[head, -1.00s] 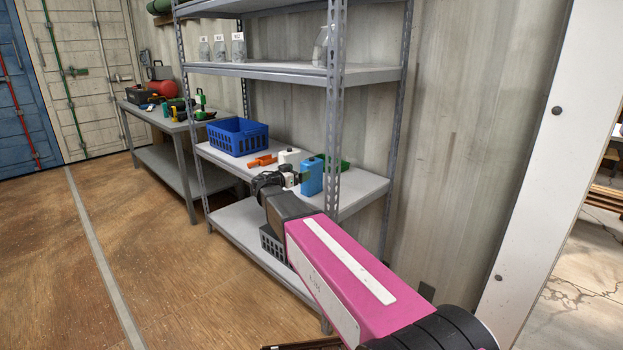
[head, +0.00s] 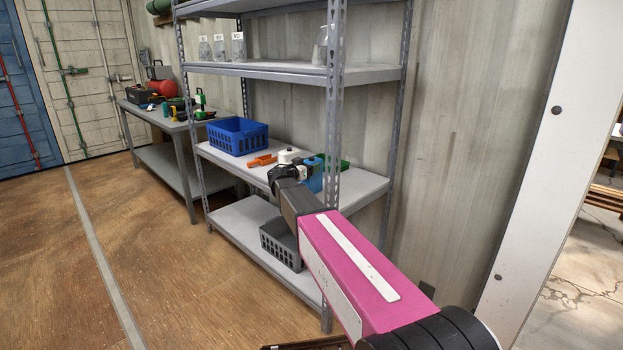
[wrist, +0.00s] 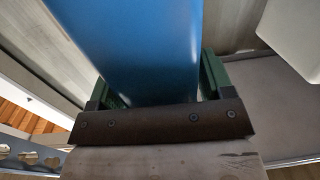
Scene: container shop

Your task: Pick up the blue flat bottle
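The blue flat bottle (head: 315,179) stands on the middle shelf of the grey rack, partly hidden behind my gripper (head: 303,176). In the wrist view the blue bottle (wrist: 135,45) fills the upper middle, between the two green fingers of my gripper (wrist: 162,80). One finger is on each side of it. A thin light gap shows between the bottle and the right finger, so my gripper looks open around the bottle. The bottle's ends are not visible in the wrist view.
A white container (head: 290,156), an orange item (head: 262,160), a green item (head: 343,164) and a blue crate (head: 238,136) share the shelf. A rack post (head: 333,150) stands close on the right. A grey crate (head: 281,245) sits below.

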